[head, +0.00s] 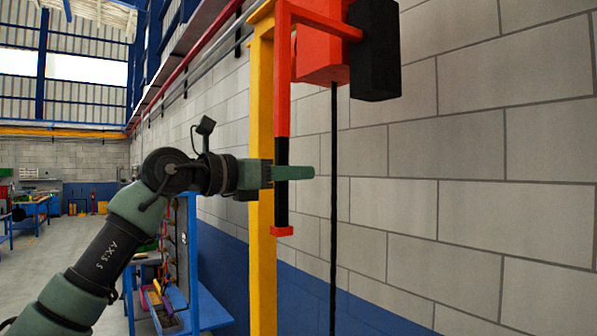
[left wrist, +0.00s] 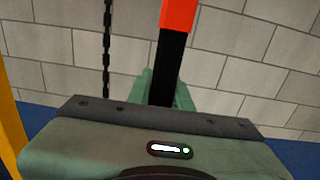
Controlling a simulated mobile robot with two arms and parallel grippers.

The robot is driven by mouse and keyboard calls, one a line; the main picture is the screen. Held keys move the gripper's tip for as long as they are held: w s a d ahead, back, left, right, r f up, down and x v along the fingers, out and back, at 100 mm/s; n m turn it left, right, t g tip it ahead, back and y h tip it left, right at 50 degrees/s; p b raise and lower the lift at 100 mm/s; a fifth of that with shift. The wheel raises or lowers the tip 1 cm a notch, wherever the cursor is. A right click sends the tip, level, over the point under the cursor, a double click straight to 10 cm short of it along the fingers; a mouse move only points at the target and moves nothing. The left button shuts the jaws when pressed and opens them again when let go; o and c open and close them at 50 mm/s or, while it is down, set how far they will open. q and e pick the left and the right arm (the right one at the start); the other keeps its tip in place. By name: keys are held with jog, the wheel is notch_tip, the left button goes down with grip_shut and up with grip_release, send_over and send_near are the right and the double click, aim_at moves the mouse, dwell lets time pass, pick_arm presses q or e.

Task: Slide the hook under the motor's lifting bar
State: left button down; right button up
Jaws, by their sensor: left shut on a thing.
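My left gripper (head: 292,172) is shut around the black grip (head: 281,208) of an upright red handle (head: 283,95). The handle hangs from a red hoist body (head: 322,62) with a black box (head: 374,50) at its right. In the left wrist view the black grip (left wrist: 170,62) stands between the two green fingers (left wrist: 165,90). A dark chain (head: 333,200) hangs straight down from the hoist, past the bottom edge of the head view. I see no hook, motor or lifting bar in either view. My right gripper is not in view.
A yellow post (head: 261,200) stands just behind the handle. A grey block wall (head: 470,150) with a blue lower band lies behind. A blue workbench (head: 200,305) with items stands at lower left. Open floor (head: 50,265) lies at far left.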

pick_arm(q)
jog(key=shift+s+d+f, duration=0.1)
jog(key=shift+s+d, duration=0.25)
jog(key=c, duration=1.4)
grip_release()
jog(key=shift+s+d, duration=0.25)
jog(key=shift+s, duration=0.2)
jog(key=shift+o, duration=0.6)
jog(key=b+v, duration=0.4)
jog(key=v, duration=0.3)
jog(key=shift+a, duration=0.4)
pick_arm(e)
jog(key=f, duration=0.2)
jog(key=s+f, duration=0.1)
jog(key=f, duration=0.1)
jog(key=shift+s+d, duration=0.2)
pick_arm(q)
jog(key=shift+s+d, duration=0.1)
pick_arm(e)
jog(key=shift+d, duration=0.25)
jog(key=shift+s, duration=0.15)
